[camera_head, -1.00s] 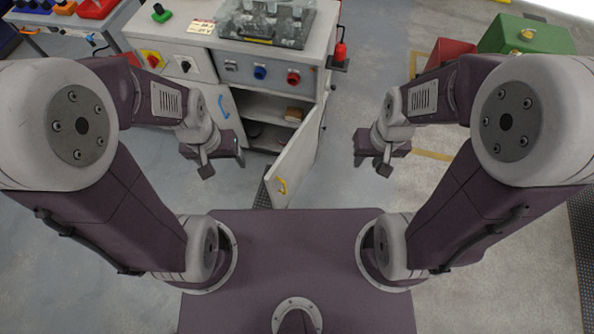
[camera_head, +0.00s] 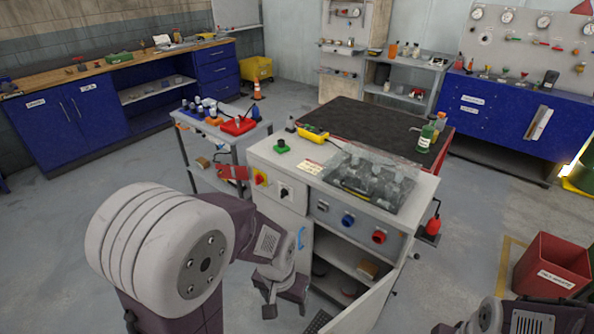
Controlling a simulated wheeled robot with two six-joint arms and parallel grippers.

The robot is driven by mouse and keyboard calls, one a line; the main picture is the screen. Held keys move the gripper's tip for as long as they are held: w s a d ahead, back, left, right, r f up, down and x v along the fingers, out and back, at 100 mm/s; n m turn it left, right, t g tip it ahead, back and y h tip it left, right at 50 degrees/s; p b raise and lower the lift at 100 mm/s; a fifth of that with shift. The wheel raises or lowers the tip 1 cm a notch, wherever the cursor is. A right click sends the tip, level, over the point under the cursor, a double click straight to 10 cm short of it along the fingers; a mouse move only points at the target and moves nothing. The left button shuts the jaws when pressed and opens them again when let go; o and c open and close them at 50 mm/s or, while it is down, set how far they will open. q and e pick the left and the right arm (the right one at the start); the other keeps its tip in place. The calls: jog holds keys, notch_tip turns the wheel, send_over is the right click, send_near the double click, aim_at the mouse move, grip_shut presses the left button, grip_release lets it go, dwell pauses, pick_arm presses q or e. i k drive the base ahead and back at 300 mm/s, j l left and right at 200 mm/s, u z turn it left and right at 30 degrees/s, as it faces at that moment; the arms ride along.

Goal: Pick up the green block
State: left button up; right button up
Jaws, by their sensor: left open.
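A small green piece (camera_head: 282,146) with a dark knob on top sits on the grey cabinet's top (camera_head: 262,150), near its back left edge. Another green, box-like thing (camera_head: 118,58) lies on the wooden bench at the far left. I cannot tell for sure which is the green block. My left gripper (camera_head: 285,308) is open and empty, low in front of the cabinet, well below and apart from the green piece. My right arm shows only at the bottom right edge; its fingers are outside the picture.
The cabinet's door (camera_head: 365,305) hangs open. A clear-covered fixture (camera_head: 372,180) and a yellow tool (camera_head: 313,133) stand on the cabinet top. A trolley (camera_head: 217,130) stands to the left, a black-topped table (camera_head: 370,125) behind. A red bin (camera_head: 552,265) is on the right. Floor at left is clear.

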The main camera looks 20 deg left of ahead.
aim_at(280, 147)
jog(key=i+j, duration=0.1)
jog(key=j, duration=0.25)
jog(key=i+j+u, duration=0.15)
jog(key=j, duration=0.25)
jog(key=i+j, duration=0.1)
jog(key=j, duration=0.25)
jog(key=i+j+u, duration=0.1)
jog(key=j, duration=0.25)
jog(key=i+j+u, duration=0.1)
jog(key=j, duration=0.25)
jog(key=i+u, duration=0.3)
jog(key=i, duration=0.9)
